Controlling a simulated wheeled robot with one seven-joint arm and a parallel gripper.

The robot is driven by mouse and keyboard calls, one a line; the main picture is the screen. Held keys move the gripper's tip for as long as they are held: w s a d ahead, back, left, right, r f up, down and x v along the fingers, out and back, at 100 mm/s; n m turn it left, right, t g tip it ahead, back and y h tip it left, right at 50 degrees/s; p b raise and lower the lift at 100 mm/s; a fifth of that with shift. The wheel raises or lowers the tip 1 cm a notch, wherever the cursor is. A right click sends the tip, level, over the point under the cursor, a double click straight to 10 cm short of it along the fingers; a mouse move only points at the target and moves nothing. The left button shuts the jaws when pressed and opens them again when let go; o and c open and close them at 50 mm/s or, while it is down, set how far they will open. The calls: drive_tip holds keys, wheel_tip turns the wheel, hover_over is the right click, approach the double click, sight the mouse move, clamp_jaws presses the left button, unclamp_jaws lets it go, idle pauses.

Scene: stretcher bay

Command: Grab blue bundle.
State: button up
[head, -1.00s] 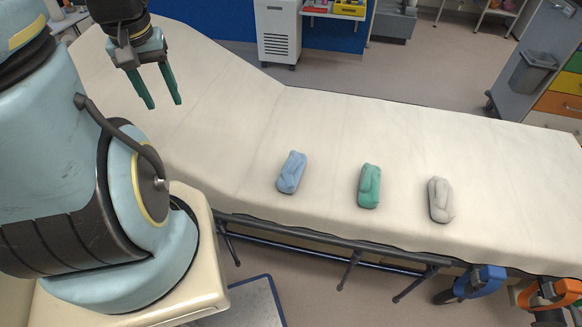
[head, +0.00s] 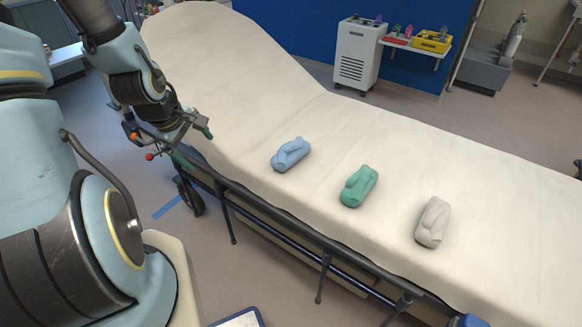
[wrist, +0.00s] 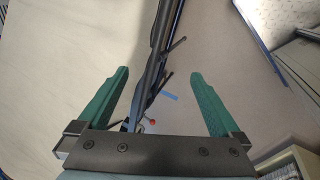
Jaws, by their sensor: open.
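The blue bundle (head: 290,155) lies on the cream stretcher (head: 330,135), left of a green bundle (head: 359,187) and a grey-white bundle (head: 433,222). My gripper (head: 193,147) is at the stretcher's near edge, to the left of the blue bundle and clear of it. Its green fingers are spread and empty. In the wrist view, my gripper (wrist: 158,74) shows bare sheet to the left and the side rail with floor between and beyond the fingers. No bundle shows in the wrist view.
A dark side rail (head: 270,222) with hanging legs runs along the stretcher's near edge, close to my gripper. The raised backrest (head: 215,50) rises at the upper left. A white cabinet (head: 357,55) and a yellow bin (head: 432,40) stand behind. The sheet around the bundles is clear.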

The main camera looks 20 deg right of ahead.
drive_tip(key=d+f+n+h+b, duration=0.55)
drive_tip(key=d+f+n, duration=0.25)
drive_tip(key=d+f, duration=0.25)
drive_tip(key=n+t+h+b, duration=0.2)
drive_tip(key=n+h+b, duration=0.15)
drive_tip(key=n, duration=0.35)
approach(279, 154)
drive_tip(key=x, duration=0.5)
drive_tip(key=shift+w+f, duration=0.1)
drive_tip(key=shift+f, duration=0.3)
drive_tip(key=shift+w+d, duration=0.1)
drive_tip(key=shift+d, duration=0.15)
drive_tip(key=x, duration=0.3)
drive_tip(key=b+x, duration=0.1)
drive_tip(key=x, duration=0.1)
drive_tip(key=shift+w+d+r, duration=0.1)
drive_tip(key=shift+d+r, duration=0.05)
drive_tip(key=shift+d, duration=0.2)
drive_tip(key=x, duration=0.5)
drive_tip(key=shift+r+p, duration=0.1)
drive_tip(key=shift+p, duration=0.25)
drive_tip(key=c, duration=1.5)
